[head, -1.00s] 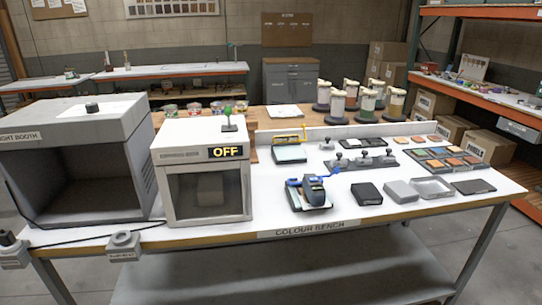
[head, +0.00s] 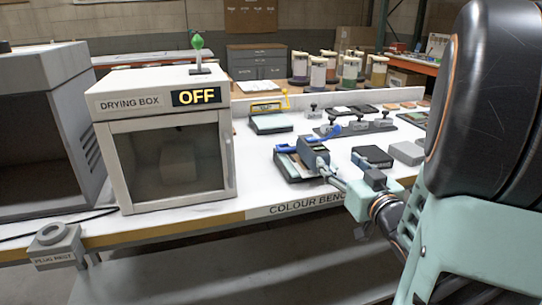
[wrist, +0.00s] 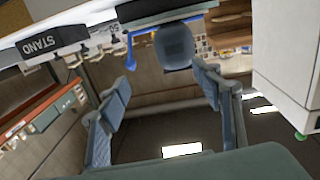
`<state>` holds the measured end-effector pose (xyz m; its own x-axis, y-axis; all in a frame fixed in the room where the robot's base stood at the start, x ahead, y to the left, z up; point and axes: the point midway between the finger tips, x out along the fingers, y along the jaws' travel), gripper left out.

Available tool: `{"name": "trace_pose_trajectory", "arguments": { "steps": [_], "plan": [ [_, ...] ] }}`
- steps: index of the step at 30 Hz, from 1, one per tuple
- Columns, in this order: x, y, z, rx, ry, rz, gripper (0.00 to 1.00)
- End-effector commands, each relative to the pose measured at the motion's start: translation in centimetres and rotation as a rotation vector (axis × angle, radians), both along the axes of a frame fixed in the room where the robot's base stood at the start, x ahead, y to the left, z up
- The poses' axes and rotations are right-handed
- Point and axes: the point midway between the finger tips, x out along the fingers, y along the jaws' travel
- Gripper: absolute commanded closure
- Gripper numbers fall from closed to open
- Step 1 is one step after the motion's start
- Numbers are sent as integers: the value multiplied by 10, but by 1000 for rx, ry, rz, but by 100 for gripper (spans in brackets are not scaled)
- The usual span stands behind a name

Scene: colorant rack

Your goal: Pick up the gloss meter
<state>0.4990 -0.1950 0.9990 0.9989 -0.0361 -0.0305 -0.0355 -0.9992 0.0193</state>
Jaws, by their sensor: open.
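What I take to be the gloss meter is a dark blue-grey, rounded device (head: 313,149) on the colour bench, sitting on a flat, dark-edged base. In the wrist view the device (wrist: 174,45) shows at top centre, beyond and between the fingers. A blue bar (head: 287,149) sticks out at its left side. My gripper (head: 328,173) is at the device's near right side, open, with nothing visible between its fingers. In the wrist view the open gripper (wrist: 164,84) has its fingers apart. Whether a fingertip touches the device, I cannot tell.
The drying box (head: 165,150), reading OFF, stands left on the bench. A black stand block (head: 372,157) and a grey box (head: 407,152) are right of the device. A pad with a yellow frame (head: 270,122) lies behind it. White bench surface is clear between drying box and device.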

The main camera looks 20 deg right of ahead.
Motion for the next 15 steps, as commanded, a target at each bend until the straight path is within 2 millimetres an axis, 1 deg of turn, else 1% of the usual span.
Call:
{"name": "trace_pose_trajectory", "arguments": {
  "steps": [1, 3, 5, 8, 15],
  "plan": [
    [-2, 11, -9, 8, -9, 26, 41],
    [-3, 23, -11, 15, -21, 53, 41],
    [-1, 28, -11, 18, -25, 66, 41],
    [9, 31, -10, 19, -28, 76, 41],
    [44, 31, -11, 18, -30, 73, 41]
  ]
}}
